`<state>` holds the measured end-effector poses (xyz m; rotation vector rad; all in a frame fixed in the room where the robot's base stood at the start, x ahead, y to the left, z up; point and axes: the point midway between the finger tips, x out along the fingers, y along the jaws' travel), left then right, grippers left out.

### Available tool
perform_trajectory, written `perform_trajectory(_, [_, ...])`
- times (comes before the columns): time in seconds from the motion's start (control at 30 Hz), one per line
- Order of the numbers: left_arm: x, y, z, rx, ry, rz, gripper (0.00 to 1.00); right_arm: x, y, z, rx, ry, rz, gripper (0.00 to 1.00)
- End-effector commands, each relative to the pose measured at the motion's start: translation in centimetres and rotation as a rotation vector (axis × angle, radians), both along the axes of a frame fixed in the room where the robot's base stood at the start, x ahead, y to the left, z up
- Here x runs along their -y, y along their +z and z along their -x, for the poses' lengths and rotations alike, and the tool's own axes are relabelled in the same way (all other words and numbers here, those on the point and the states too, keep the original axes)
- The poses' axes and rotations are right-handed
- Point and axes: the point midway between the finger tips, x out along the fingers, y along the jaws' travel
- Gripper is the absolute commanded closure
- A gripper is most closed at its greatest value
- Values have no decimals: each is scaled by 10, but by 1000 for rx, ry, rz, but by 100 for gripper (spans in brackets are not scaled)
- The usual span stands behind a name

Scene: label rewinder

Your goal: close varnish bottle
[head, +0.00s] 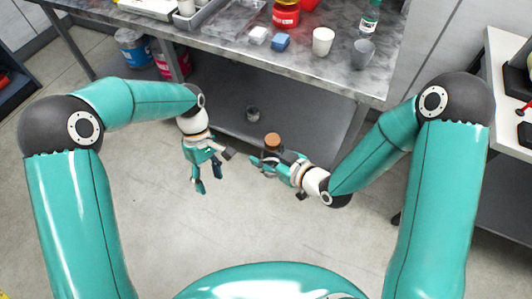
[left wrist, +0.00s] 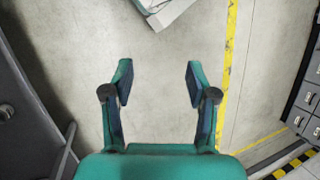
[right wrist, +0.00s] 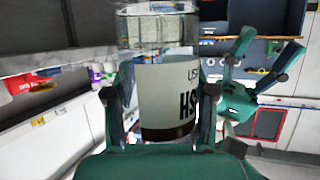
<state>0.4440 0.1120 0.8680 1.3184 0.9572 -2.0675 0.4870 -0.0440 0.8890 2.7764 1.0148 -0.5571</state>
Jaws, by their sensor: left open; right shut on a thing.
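The varnish bottle (head: 272,146) is upright in my right gripper (head: 270,161), with a brown top in the head view. Whether that top is fully seated I cannot tell.
A small grey jar (head: 253,114) sits on the lower shelf (head: 222,108). The floor in front is clear.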

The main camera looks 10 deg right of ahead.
Motion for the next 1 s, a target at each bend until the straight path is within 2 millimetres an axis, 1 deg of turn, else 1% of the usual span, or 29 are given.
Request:
perform_trajectory(0.03, [11, 23, -13, 35, -8, -23, 42, 0, 0, 0, 1, 0, -1, 100])
perform_trajectory(0.07, [17, 35, -19, 50, -10, -38, 42, 0, 0, 0, 1, 0, -1, 100])
perform_trajectory(0.1, [25, 52, -27, 74, -16, -54, 42, 0, 0, 0, 1, 0, -1, 100])
perform_trajectory(0.17, [39, 77, -36, 116, -31, -68, 42, 0, 0, 0, 1, 0, -1, 100])
perform_trajectory(0.2, [49, 94, -41, 146, -45, -72, 42, 0, 0, 0, 1, 0, -1, 100])
perform_trajectory(0.27, [66, 117, -47, 197, -74, -69, 42, 0, 0, 0, 1, 0, -1, 100])
perform_trajectory(0.3, [77, 132, -50, 232, -94, -63, 42, 0, 0, 0, 1, 0, -1, 100])
perform_trajectory(0.37, [95, 151, -54, 286, -122, -48, 42, 0, 0, 0, 1, 0, -1, 100])
perform_trajectory(0.4, [107, 162, -55, 318, -140, -35, 42, 0, 0, 0, 1, 0, -1, 100])
perform_trajectory(0.5, [134, 184, -49, 374, -186, -11, 42, 0, 0, 0, 1, 0, -1, 100])
perform_trajectory(0.6, [153, 196, -38, 399, -231, 0, 42, 0, 0, 0, 1, 0, -1, 100])
perform_trajectory(0.7, [165, 201, -31, 412, -258, 7, 42, 0, 0, 0, 1, 0, -1, 100])
perform_trajectory(0.8, [170, 203, -28, 417, -271, 9, 42, 0, 0, 0, 1, 0, -1, 100])
perform_trajectory(1.0, [171, 203, -27, 417, -273, 10, 42, 0, 0, 0, 1, 0, -1, 100])
